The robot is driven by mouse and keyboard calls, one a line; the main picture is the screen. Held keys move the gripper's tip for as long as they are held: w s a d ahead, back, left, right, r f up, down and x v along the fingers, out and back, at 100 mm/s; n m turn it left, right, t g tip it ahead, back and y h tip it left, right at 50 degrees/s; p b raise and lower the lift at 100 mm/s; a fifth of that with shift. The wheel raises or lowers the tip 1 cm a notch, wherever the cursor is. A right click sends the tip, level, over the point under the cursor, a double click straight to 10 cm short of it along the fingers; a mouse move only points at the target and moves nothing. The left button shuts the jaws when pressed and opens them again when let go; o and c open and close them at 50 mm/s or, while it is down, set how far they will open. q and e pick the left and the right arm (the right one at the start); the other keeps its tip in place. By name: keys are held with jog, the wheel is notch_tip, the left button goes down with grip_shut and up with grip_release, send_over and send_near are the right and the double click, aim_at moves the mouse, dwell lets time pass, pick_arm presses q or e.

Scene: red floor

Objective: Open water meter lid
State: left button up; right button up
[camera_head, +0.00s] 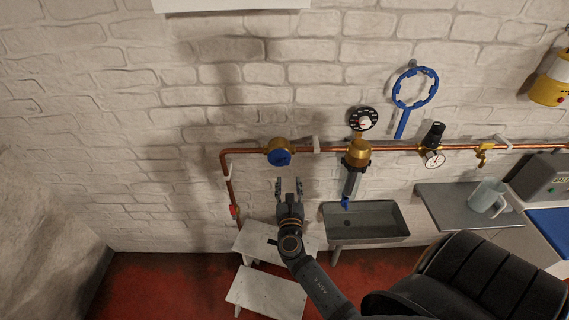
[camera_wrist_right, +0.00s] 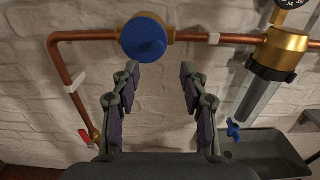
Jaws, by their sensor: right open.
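The water meter (camera_head: 279,152) is a brass body with a round blue lid (camera_head: 280,158), set in the copper pipe on the brick wall. The lid looks shut. In the right wrist view the blue lid (camera_wrist_right: 144,37) is at the top, left of centre, above and beyond my fingers. My right gripper (camera_head: 289,182) is open and empty, just below the meter in the head view. It also shows in the right wrist view (camera_wrist_right: 159,70), with its two fingers apart and pointing toward the wall. It does not appear to touch the lid. My left gripper is not in view.
The copper pipe (camera_head: 400,148) runs along the wall. Right of the meter are a brass filter housing (camera_head: 357,153), a gauge (camera_head: 363,118) and a hanging blue wrench (camera_head: 415,88). A grey sink (camera_head: 365,221) is at lower right. A white step stool (camera_head: 266,292) stands below my right arm.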

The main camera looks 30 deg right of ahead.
aim_at(287, 163)
jog(key=p+x, duration=0.1)
jog(key=x, duration=0.7)
jog(key=shift+w+a+p, duration=0.1)
jog(key=shift+w+p, duration=0.15)
jog(key=shift+p, duration=0.05)
jog(key=shift+w+d, duration=0.25)
jog(key=shift+d, duration=0.05)
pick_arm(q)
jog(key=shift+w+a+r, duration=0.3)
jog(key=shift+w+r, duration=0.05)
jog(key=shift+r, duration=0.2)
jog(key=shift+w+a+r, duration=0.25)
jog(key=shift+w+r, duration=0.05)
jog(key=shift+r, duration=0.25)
pick_arm(e)
jog(key=shift+c, duration=0.6)
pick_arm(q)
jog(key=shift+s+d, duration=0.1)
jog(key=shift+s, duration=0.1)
pick_arm(e)
grip_shut()
